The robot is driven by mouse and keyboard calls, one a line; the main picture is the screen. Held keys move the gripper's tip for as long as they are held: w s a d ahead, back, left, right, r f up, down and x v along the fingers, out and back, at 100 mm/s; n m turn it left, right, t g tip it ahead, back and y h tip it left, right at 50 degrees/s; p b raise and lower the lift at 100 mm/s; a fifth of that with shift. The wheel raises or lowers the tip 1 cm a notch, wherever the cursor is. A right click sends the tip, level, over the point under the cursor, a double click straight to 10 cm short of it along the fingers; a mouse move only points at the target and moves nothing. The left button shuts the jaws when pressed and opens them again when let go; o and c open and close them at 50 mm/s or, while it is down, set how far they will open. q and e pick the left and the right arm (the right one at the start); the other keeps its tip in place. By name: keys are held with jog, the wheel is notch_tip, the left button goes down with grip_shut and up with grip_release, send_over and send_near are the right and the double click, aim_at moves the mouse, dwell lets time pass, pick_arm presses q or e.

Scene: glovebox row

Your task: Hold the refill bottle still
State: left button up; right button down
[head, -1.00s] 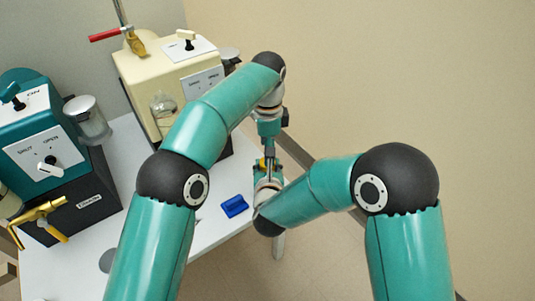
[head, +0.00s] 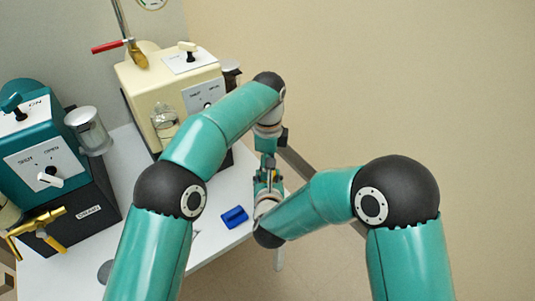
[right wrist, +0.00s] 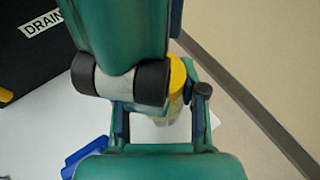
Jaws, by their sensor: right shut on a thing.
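The refill bottle (right wrist: 178,112) is a small clear bottle with a yellow cap, partly hidden in the right wrist view. My right gripper (right wrist: 160,124) is shut on it, with a finger on each side. In the head view my right gripper (head: 266,195) is small and partly covered. My left gripper (head: 267,170) comes down from above over the bottle. Its teal, grey and black parts cover much of the bottle and cap in the right wrist view. Whether its fingers are open or shut does not show.
A white table (head: 206,236) lies below, with a blue object (head: 235,217) near the grippers. A teal machine (head: 45,150) on a black drain box (head: 90,212) and a cream machine (head: 150,85) stand at left. Open floor lies to the right.

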pick_arm(q)
jog(key=shift+f, duration=1.45)
pick_arm(e)
jog(key=shift+f, duration=0.15)
pick_arm(q)
jog(key=shift+c, duration=0.4)
jog(key=c, duration=0.9)
pick_arm(e)
jog(key=shift+d, duration=0.1)
pick_arm(q)
jog(key=shift+n, duration=1.7)
jog(key=shift+c, duration=0.2)
jog(key=o, duration=1.3)
pick_arm(e)
jog(key=shift+s, duration=0.1)
pick_arm(q)
jog(key=shift+r, duration=0.1)
